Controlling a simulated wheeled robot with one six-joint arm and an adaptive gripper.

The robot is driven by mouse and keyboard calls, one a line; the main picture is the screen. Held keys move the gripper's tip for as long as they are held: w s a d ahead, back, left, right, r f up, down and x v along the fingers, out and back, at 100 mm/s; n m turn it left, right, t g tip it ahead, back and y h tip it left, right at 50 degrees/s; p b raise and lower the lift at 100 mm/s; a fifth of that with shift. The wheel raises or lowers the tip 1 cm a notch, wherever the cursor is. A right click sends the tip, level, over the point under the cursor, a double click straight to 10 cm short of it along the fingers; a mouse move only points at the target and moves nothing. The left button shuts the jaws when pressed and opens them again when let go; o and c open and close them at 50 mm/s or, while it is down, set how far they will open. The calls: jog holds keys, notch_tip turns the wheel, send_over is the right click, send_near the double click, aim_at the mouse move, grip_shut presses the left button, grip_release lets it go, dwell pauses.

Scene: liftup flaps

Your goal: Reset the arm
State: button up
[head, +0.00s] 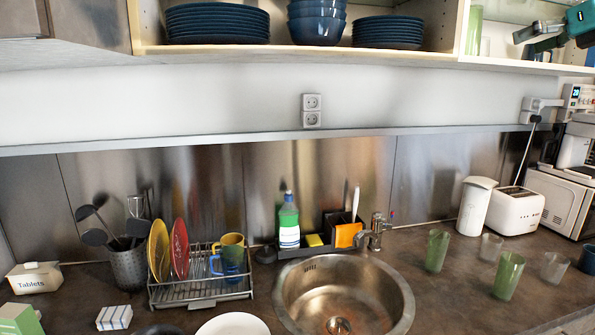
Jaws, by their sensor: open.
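My gripper (530,40) shows at the top right corner of the head view, teal and dark, with its fingers pointing left. Its fingers are apart and nothing shows between them. It is in front of the right end of the open upper cabinet (400,57), high above the counter. Most of my arm is outside the view.
The cabinet holds blue plates (217,22), bowls (317,22) and a green glass (474,30). Below are a dish rack (200,290), sink (345,290), several glasses, a toaster (516,210) and a microwave (560,200). A grey flap panel (60,28) hangs upper left.

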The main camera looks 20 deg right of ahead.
jog(key=w+a+f+t+y, duration=0.1)
jog(key=w+a+f+y, duration=0.25)
jog(key=f, duration=0.55)
jog(key=w+a+f+y, duration=0.2)
jog(key=w+a+f, duration=0.3)
jog(key=f, duration=0.3)
jog(key=w+a+f+t+y, duration=0.15)
jog(key=w+a+f, duration=0.25)
jog(key=f, duration=0.5)
jog(key=s+a+f+m+t+y, duration=0.1)
jog(key=s+a+f+m+y, duration=0.15)
jog(key=a+f, duration=0.8)
jog(key=s+a+f+m+t+y, duration=0.2)
jog(key=a+f+m+y, duration=0.1)
jog(key=a+f, duration=0.75)
jog(key=s+a+f+m+t+h, duration=0.2)
jog(key=s+a+f+m+h, duration=0.3)
jog(key=s+a+f+m, duration=0.35)
jog(key=s+a+f+m+t+h, duration=0.3)
jog(key=s+a+f+m+h, duration=0.25)
jog(key=s+f+m, duration=0.55)
jog(key=s+a+f+m+g+h, duration=0.2)
jog(key=s+m+g, duration=0.3)
jog(key=s, duration=1)
jog(key=s+a+f+m+g+h, duration=0.2)
jog(key=s+m+g, duration=0.2)
jog(key=s, duration=1.2)
jog(key=shift+s+a+f+m+g, duration=0.25)
jog(key=shift+a+f+m+g, duration=0.15)
jog(key=shift+m, duration=0.7)
